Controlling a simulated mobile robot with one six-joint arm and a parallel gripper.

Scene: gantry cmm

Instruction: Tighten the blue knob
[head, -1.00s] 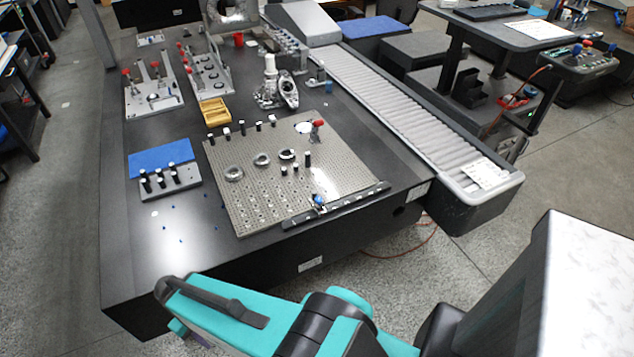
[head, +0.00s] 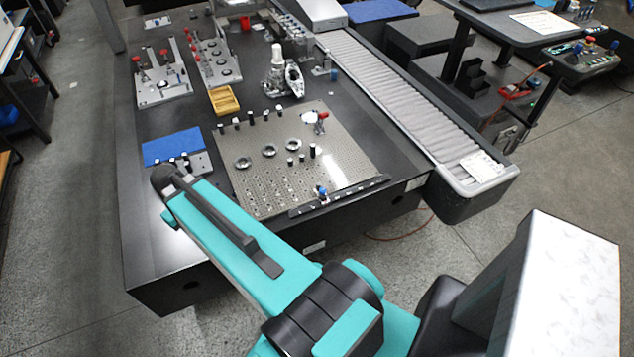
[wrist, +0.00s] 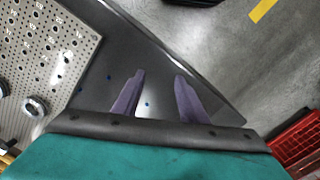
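The blue knob (head: 322,191) sits at the front edge of the perforated fixture plate (head: 350,160), beside a dark rail (head: 350,192), in the head view. The knob does not show in the wrist view. My gripper (wrist: 160,80) shows in the wrist view with its two fingers apart and nothing between them. It points at the dark table surface beside the perforated plate (wrist: 50,50). In the head view my arm hides the gripper, which is to the left of the knob and away from it.
Several pins (head: 250,119) and ring parts (head: 268,150) stand on the plate. A blue pad (head: 172,146) and a pin block (head: 200,163) lie left of it. A roller conveyor (head: 390,95) runs along the right. A red crate (wrist: 295,140) shows at right in the wrist view.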

